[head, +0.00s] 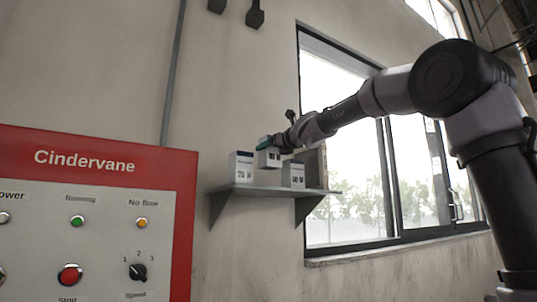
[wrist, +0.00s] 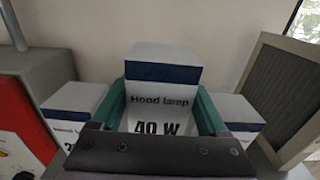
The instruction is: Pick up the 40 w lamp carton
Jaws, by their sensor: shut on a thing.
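The 40 W lamp carton (wrist: 163,74) is white with a dark blue band and reads "Hood lamp" and "40 W" in the wrist view. My gripper (wrist: 165,108) is shut on it, with a green finger against each side. In the head view the carton (head: 270,158) is between two other cartons, and its lower edge appears raised above the shelf (head: 262,190). My gripper (head: 268,143) reaches it from the upper right. The carton's underside is hidden in the wrist view.
A similar carton (head: 241,168) stands on the shelf to the left, another (head: 293,175) to the right. Their wattages are hard to read. A window (head: 350,180) lies right of the shelf. A red control panel (head: 100,200) fills the lower left.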

